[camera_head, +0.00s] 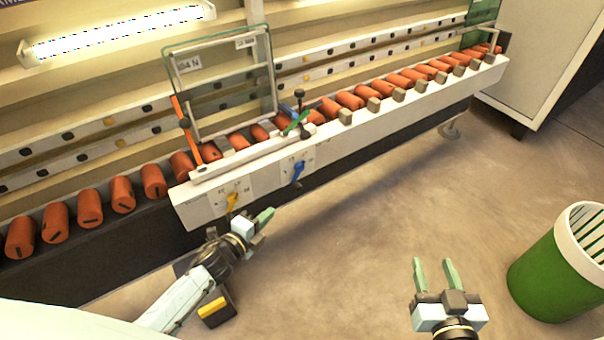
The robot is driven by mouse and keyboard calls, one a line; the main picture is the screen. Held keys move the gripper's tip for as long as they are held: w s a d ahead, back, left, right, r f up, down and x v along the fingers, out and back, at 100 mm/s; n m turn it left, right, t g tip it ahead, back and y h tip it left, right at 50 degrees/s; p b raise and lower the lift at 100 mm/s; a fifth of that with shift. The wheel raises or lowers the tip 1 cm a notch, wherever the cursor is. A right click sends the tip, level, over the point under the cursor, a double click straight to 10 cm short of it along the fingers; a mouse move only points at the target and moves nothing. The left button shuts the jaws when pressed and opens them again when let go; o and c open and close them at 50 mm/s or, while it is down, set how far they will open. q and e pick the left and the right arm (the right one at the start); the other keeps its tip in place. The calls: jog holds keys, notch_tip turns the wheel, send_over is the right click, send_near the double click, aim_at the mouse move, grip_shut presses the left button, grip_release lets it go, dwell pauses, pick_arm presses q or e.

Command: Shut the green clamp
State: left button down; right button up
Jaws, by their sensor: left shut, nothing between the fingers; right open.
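The green clamp (297,122) is a small green lever on the white rail of the machine, at the right foot of the framed glass panel. A blue part and a dark knob stand right beside it. It slants up to the right; I cannot tell from this view whether it is fully shut. My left gripper (266,217) is shut and empty, in front of the machine, below and left of the clamp and apart from it. My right gripper (434,262) is open and empty over the floor at the lower right, far from the clamp.
The framed glass panel (222,80) stands on the rail, with an orange lever (183,120) at its left. Yellow (232,201) and blue (298,171) handles stick out of the front face. Orange rollers (122,194) line the conveyor. A green bin (545,275) stands at the right.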

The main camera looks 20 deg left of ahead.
aim_at(302, 126)
pick_arm(q)
jog(key=w+d+r+m+t+h+b, duration=0.2)
jog(key=w+r+m+h+b, duration=0.2)
jog(key=m, duration=0.6)
notch_tip(302, 126, up, 4)
jog(key=h+b, duration=0.1)
jog(key=b, duration=0.1)
jog(key=shift+d+b, duration=0.35)
jog(key=shift+d, duration=0.05)
pick_arm(e)
jog(key=s+r+t+y, duration=0.1)
jog(key=s+r+t, duration=0.1)
jog(key=r, duration=0.5)
jog(key=s+r+t, duration=0.2)
jog(key=r+t, duration=0.1)
jog(key=r, duration=0.5)
jog(key=shift+d+t+y, duration=0.2)
jog(key=shift+t+y, duration=0.1)
jog(key=shift+y, duration=0.1)
pick_arm(q)
jog(key=shift+f, duration=0.1)
pick_arm(e)
jog(key=shift+r, duration=0.1)
